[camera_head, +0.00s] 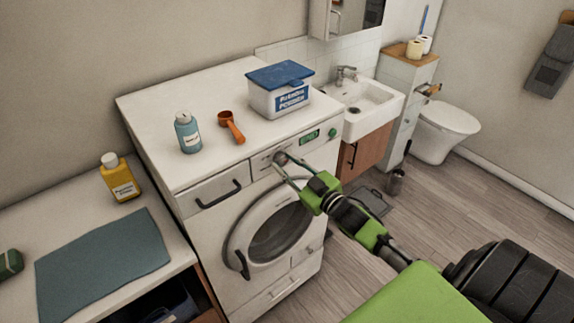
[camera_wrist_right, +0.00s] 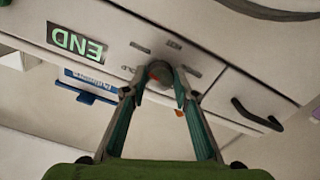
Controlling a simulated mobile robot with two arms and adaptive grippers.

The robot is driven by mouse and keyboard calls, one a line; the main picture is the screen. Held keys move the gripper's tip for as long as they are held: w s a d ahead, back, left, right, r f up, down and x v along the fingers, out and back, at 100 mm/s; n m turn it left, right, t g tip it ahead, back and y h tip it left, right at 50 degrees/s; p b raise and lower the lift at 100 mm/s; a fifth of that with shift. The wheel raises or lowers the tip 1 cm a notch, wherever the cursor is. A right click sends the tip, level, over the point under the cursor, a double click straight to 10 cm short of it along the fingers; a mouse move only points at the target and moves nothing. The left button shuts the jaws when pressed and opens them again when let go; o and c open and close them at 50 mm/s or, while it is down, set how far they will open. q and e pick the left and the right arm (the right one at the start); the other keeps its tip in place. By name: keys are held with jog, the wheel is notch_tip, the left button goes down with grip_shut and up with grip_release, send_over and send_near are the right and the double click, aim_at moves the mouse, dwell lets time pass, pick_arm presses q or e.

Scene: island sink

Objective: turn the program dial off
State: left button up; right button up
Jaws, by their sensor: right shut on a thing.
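My right gripper (camera_head: 279,164) reaches in from the right and is shut on the dial. In the right wrist view, my gripper's two fingers (camera_wrist_right: 160,85) close on the dial (camera_wrist_right: 160,72) from both sides. The lit green display (camera_wrist_right: 76,43) beside it reads END, upside down in that view. The dial's pointer cannot be made out. My left gripper is not in view.
The detergent drawer (camera_head: 216,193) has a dark handle. A yellow bottle (camera_head: 120,182) stands left; a sink (camera_head: 366,105) is right.

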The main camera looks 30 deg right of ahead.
jog(key=n, duration=0.4)
jog(key=shift+f+n+b, duration=0.15)
jog(key=shift+n+b, duration=0.15)
jog(key=shift+b, duration=0.05)
jog(key=n+b, duration=0.1)
jog(key=n, duration=0.4)
jog(key=shift+d, duration=0.1)
jog(key=n+b, duration=0.2)
jog(key=n, duration=0.3)
jog(key=shift+n, duration=0.4)
jog(key=shift+r+n+b, duration=0.2)
jog(key=shift+n+b, duration=0.35)
jog(key=shift+n, duration=1.95)
jog(key=o, duration=1.1)
jog(key=shift+r, duration=0.1)
jog(key=shift+s, duration=0.15)
jog(key=s, duration=1.1)
jog(key=shift+s+d, duration=0.4)
jog(key=shift+d, duration=0.05)
